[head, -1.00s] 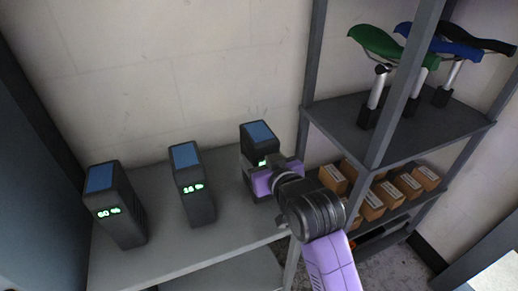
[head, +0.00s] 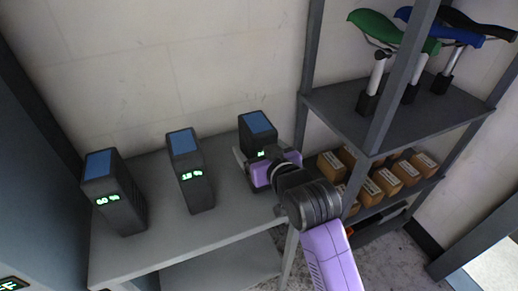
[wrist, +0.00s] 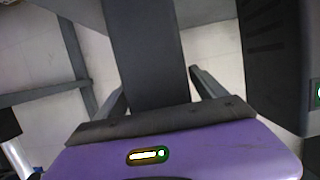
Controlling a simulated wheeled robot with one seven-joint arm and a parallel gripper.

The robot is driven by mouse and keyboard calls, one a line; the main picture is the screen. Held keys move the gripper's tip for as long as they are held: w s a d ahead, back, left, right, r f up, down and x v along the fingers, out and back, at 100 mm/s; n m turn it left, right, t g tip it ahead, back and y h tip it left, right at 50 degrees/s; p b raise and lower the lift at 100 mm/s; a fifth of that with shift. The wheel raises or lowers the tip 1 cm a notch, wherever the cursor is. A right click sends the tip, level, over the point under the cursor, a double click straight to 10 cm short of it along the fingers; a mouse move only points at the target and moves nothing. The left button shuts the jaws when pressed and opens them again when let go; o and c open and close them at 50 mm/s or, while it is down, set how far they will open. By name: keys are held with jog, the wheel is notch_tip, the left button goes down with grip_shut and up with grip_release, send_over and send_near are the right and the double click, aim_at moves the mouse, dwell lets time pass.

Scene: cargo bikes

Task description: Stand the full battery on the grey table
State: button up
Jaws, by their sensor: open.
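Three dark upright batteries with blue tops stand on a grey surface; I cannot tell if it is the task's grey table. The left battery (head: 115,197) reads about 60 %. The middle battery (head: 190,175) shows a low number, perhaps 10 or 18 %. The right battery (head: 257,124) is partly hidden by my gripper (head: 259,165), and its number cannot be read. In the wrist view, that battery (wrist: 146,50) stands between the two open fingers of my gripper (wrist: 158,88), with gaps visible beside it. Another battery (wrist: 275,65) is at the right edge.
The grey surface (head: 150,250) has bare room in front of the batteries. A shelf rack (head: 440,112) at right holds saddles and several boxes (head: 385,182), its post close to my arm. A small green display (head: 10,283) shows at lower left.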

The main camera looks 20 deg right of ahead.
jog(key=v, duration=1.2)
jog(key=s+d+f, duration=0.1)
jog(key=s+f, duration=0.4)
jog(key=s, duration=0.3)
jog(key=s+f, duration=0.5)
jog(key=s, duration=0.3)
jog(key=s+a, duration=0.1)
jog(key=s, duration=1.5)
jog(key=shift+s+r, duration=0.15)
jog(key=shift+r, duration=0.35)
jog(key=shift+p, duration=0.3)
